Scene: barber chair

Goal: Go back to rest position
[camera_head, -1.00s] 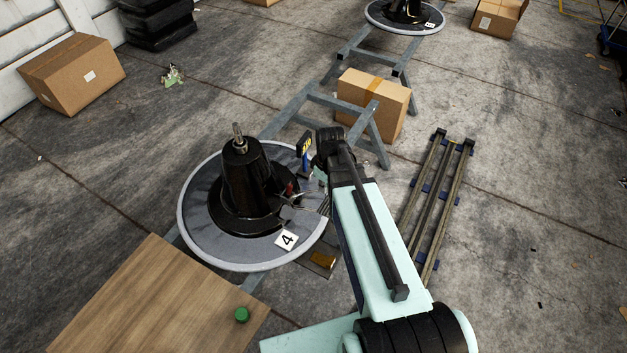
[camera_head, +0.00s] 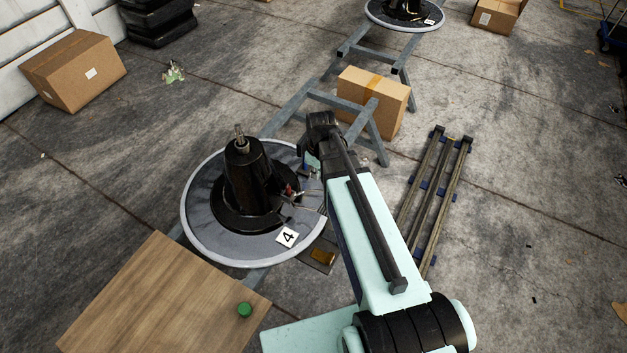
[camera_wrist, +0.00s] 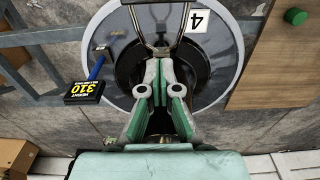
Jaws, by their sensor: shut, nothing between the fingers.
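My gripper (camera_wrist: 162,76) shows in the wrist view, its two pale green-grey fingers close together with nothing held between them. It is in front of the round grey platform (camera_wrist: 228,68) and its black barber chair base, which it partly hides. In the head view my arm reaches up from the bottom right to the platform's right edge (camera_head: 200,238). The fingers are mostly hidden there by my arm. The black chair base (camera_head: 245,180) stands upright on the platform, left of my wrist. A white card with a 4 (camera_head: 287,237) lies near the platform's front edge.
A wooden board (camera_head: 160,300) with a green button (camera_head: 244,310) is at front left. A cardboard box (camera_head: 372,100) and grey metal frame stand beyond my wrist. Rails (camera_head: 432,200) lie to the right. The wrist view shows a black 310 block (camera_wrist: 84,91) and a blue-handled tool (camera_wrist: 98,62).

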